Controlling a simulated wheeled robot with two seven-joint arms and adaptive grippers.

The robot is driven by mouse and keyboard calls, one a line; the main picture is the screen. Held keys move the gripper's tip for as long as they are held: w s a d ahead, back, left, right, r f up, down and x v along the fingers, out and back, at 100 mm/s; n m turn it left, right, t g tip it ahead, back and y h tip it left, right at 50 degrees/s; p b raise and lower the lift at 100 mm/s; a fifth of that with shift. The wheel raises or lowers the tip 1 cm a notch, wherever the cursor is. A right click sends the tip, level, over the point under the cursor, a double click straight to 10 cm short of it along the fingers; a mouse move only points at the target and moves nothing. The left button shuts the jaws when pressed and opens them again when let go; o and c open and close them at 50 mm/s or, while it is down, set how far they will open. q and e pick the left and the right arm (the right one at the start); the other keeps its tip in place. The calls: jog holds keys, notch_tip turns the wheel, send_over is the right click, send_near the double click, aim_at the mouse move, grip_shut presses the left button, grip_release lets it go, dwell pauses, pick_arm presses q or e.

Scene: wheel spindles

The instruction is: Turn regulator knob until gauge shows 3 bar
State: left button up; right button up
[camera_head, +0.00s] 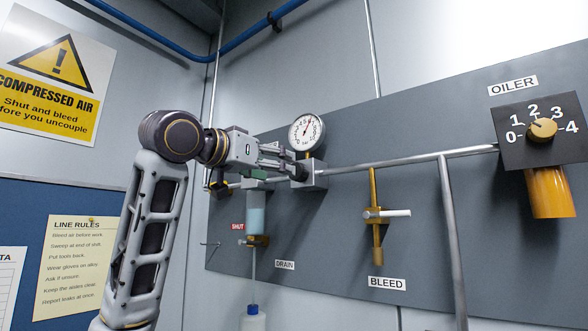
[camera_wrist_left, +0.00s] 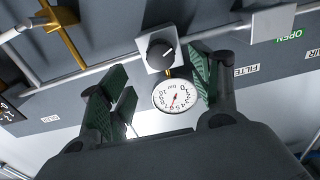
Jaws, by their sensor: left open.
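The black regulator knob (camera_wrist_left: 160,53) has a white mark and sits on a light square block (camera_wrist_left: 148,66). In the head view the block (camera_head: 317,174) is on the pipe, and the knob is partly hidden by my gripper. The round white gauge (camera_head: 306,132) is above the block. Its red needle points up and slightly right, at roughly 5 to 6; the gauge also shows upside down in the wrist view (camera_wrist_left: 180,97). My left gripper (camera_head: 287,164) is open, its green-padded fingers on either side of the knob in the wrist view; contact cannot be told.
The grey panel (camera_head: 345,235) carries a pipe, a brass bleed valve (camera_head: 377,215) with a white lever, and an oiler dial (camera_head: 542,129) at the right. A filter bowl (camera_head: 257,212) hangs below my gripper, with a bottle (camera_head: 253,318) underneath. Signs cover the left wall.

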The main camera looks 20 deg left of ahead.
aim_at(298, 172)
pick_arm(q)
jog(key=p+x, duration=0.2)
jog(key=x, duration=0.6)
jog(key=c, duration=1)
